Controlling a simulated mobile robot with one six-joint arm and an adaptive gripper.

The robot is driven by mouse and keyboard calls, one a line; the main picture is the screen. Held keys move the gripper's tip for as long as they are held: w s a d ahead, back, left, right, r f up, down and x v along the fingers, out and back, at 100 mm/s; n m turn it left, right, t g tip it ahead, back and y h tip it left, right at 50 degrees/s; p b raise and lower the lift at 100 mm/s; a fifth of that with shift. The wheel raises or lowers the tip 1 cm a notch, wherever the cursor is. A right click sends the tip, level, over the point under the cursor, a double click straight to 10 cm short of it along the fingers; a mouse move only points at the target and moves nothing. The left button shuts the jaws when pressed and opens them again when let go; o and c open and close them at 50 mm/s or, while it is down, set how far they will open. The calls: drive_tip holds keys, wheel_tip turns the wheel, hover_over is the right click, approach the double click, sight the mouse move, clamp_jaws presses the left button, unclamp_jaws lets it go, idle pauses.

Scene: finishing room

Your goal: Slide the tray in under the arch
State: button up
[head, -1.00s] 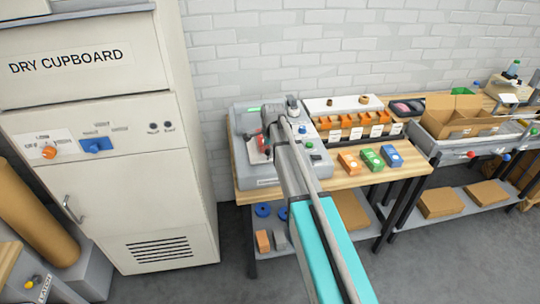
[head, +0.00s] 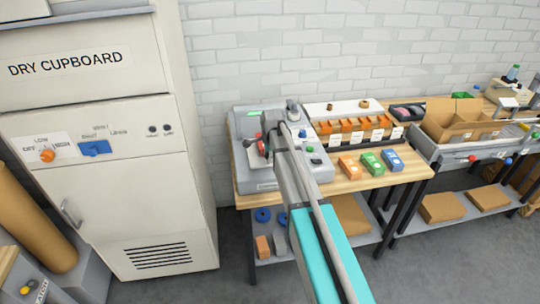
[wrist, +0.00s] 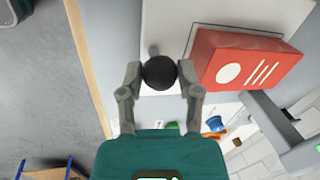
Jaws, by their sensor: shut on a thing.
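My gripper (wrist: 160,78) is shut on a round black knob (wrist: 159,72) in the wrist view. The knob stands on a short grey stem at the pale tray (wrist: 240,12). A red box (wrist: 243,60) with a white disc and white lines lies on the tray, beside the knob. A grey bar, seemingly the arch (wrist: 272,122), stands past the red box at the lower right. In the head view the grey machine (head: 300,178) is on the bench, and my arm hides my gripper and much of the tray. I cannot tell how far the tray is under the arch.
On the wooden bench (head: 345,187) beside the machine are orange (head: 349,167), green (head: 371,163) and blue (head: 392,160) blocks, with a rack of orange items (head: 350,127) behind. A cardboard box (head: 460,122) stands further right. The dry cupboard (head: 160,215) is at the left.

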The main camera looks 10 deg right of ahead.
clamp_jaws()
drive_tip(key=w, duration=1.1)
drive_tip(key=shift+w, duration=0.35)
drive_tip(key=o, duration=0.7)
unclamp_jaws()
drive_tip(key=shift+w, duration=0.15)
drive_tip(key=shift+o, duration=0.8)
drive_tip(key=shift+r, duration=0.1)
